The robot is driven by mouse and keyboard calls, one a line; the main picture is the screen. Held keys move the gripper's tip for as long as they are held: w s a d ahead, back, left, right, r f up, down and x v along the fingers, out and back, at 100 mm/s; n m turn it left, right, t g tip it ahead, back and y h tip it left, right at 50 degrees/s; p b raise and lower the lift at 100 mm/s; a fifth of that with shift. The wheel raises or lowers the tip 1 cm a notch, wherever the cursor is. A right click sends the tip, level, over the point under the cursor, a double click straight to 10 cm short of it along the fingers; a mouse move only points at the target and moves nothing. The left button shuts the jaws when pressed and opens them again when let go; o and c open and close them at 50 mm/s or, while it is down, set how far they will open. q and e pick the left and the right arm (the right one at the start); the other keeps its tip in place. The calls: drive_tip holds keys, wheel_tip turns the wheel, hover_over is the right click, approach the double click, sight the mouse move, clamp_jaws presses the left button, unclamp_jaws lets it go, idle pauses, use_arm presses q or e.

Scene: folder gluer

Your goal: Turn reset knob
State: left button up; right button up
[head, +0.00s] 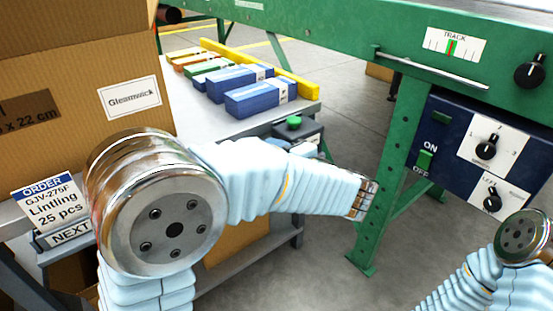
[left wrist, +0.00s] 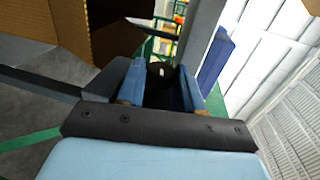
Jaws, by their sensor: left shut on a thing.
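In the left wrist view my left gripper (left wrist: 158,88) has its two blue fingers closed on a dark, round, knob-like part (left wrist: 160,70). Its label does not show, so I cannot tell from the picture that it is the reset knob. In the head view my own left sleeve hides most of this gripper. A small grey box with a green button (head: 294,122) shows just behind that sleeve. Black knobs show on the green machine (head: 530,70) and on the dark blue panel, upper (head: 487,147) and lower (head: 492,197). My right arm shows at lower right, its gripper out of view.
A cardboard box (head: 50,100) and an order sign (head: 52,200) stand at the left on the grey table (head: 190,105). Blue cartons (head: 260,96) lie along a yellow bar (head: 262,69). A green machine leg (head: 385,190) stands right of my left arm. Floor shows between table and leg.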

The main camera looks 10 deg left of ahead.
use_arm(q)
drive_tip(key=shift+f+t+y, duration=0.2)
drive_tip(key=shift+t+y, duration=0.4)
drive_tip(key=shift+y, duration=0.3)
use_arm(e)
drive_tip(key=shift+f, duration=0.1)
use_arm(q)
drive_tip(key=o, duration=1)
